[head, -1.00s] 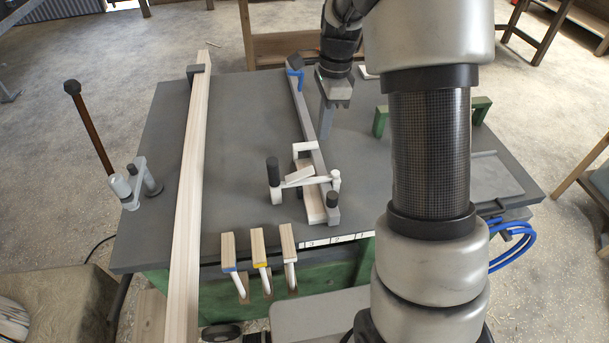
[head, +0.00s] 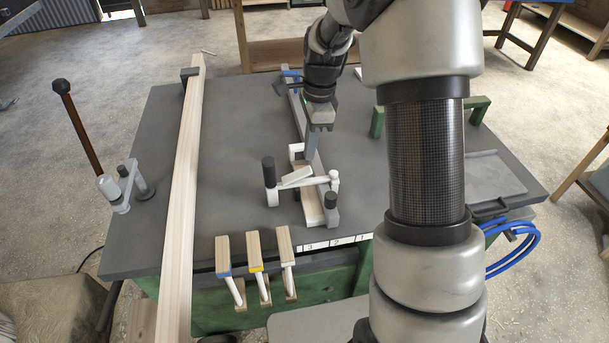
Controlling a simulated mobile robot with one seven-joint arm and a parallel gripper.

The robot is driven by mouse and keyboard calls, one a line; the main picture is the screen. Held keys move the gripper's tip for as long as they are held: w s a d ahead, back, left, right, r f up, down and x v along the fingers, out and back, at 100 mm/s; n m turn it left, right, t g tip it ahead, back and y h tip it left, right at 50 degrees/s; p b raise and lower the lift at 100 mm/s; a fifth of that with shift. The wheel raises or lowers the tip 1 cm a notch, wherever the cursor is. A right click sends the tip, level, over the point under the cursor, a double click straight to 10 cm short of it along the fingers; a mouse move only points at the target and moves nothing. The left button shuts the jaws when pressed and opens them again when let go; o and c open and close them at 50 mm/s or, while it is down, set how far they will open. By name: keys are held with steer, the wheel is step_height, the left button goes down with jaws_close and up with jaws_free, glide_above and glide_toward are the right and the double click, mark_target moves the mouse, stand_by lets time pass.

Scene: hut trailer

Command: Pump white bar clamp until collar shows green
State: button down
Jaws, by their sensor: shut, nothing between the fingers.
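The white bar clamp (head: 325,181) lies on the dark workbench (head: 240,140), its grey bar running away toward the back. It has white arms, a black upright grip (head: 268,172) at left and a grey block with a black knob (head: 331,201) at the front right. A pale wooden piece (head: 311,205) lies along it. I cannot make out a green collar. My gripper (head: 311,154) points down just behind the clamp's white parts, over the bar, shut and empty. Whether its tips touch the clamp cannot be told. My gripper hides part of the bar.
A long wooden beam (head: 187,150) crosses the bench on the left, beside a grey clamp (head: 126,190). A green bracket (head: 478,108) and grey tray (head: 490,175) are at right. The left-centre bench top is clear.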

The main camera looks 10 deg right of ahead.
mark_target(308, 170)
steer(key=shift+a+f+b, duration=0.2)
steer(key=shift+f+b, duration=1)
steer(key=shift+f, duration=0.9)
steer(key=shift+f+b, duration=0.7)
steer(key=shift+f, duration=0.6)
steer(key=d, duration=0.1)
steer(key=d+r+p, duration=0.1)
steer(key=d, duration=0.1)
steer(key=shift+r, duration=0.1)
step_height(308, 170, up, 17)
steer(key=d+p, duration=0.1)
steer(key=p, duration=0.1)
steer(key=shift+d+r+p, duration=0.15)
steer(key=shift+d+p, duration=0.2)
steer(key=shift+p, duration=0.05)
